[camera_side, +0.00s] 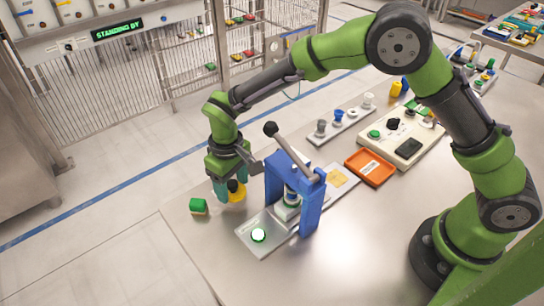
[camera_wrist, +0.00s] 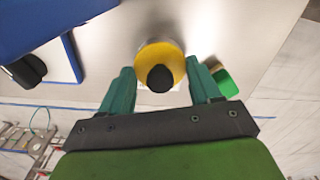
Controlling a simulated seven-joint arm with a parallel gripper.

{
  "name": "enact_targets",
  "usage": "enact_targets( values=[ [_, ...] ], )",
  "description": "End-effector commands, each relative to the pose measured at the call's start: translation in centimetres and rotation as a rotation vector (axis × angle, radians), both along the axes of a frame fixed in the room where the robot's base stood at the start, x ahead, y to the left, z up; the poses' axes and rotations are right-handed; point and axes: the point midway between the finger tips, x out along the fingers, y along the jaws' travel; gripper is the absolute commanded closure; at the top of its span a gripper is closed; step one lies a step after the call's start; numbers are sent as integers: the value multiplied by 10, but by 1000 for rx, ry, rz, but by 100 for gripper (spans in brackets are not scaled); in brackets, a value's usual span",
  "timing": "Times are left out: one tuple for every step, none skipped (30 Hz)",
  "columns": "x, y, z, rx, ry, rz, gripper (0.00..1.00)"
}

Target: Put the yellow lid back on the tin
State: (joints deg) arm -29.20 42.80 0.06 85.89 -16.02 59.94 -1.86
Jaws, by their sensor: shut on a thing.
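The yellow lid (camera_side: 238,195) has a black knob on top and is at the left part of the table, just left of the blue press. My gripper (camera_side: 232,188) points down at it. In the wrist view the lid (camera_wrist: 160,55) and its black knob lie between the two teal fingers of my gripper (camera_wrist: 160,78), which is shut on it. I cannot tell whether the lid touches the table. A pale cylinder (camera_side: 288,209) stands inside the blue press; I cannot tell whether it is the tin.
The blue press (camera_side: 312,211) with a black-knobbed lever stands close right of my gripper. A green block (camera_side: 198,205) lies close left. A lit button (camera_side: 258,235) is on the press's base plate. An orange tray (camera_side: 370,168) is farther back. The front table is clear.

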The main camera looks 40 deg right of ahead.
Motion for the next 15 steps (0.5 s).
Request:
enact_targets(
  values=[
    [0, 0, 0, 0, 0, 0, 67],
    [0, 0, 0, 0, 0, 0, 67],
    [0, 0, 0, 0, 0, 0, 67],
    [0, 0, 0, 0, 0, 0, 67],
    [0, 0, 0, 0, 0, 0, 33],
    [0, 0, 0, 0, 0, 0, 27],
    [0, 0, 0, 0, 0, 0, 22],
    [0, 0, 0, 0, 0, 0, 18],
    [0, 0, 0, 0, 0, 0, 11],
    [0, 0, 0, 0, 0, 0, 8],
    [0, 0, 0, 0, 0, 0, 8],
    [0, 0, 0, 0, 0, 0, 8],
    [0, 0, 0, 0, 0, 0, 8],
    [0, 0, 0, 0, 0, 0, 8],
    [0, 0, 0, 0, 0, 0, 8]
  ],
)
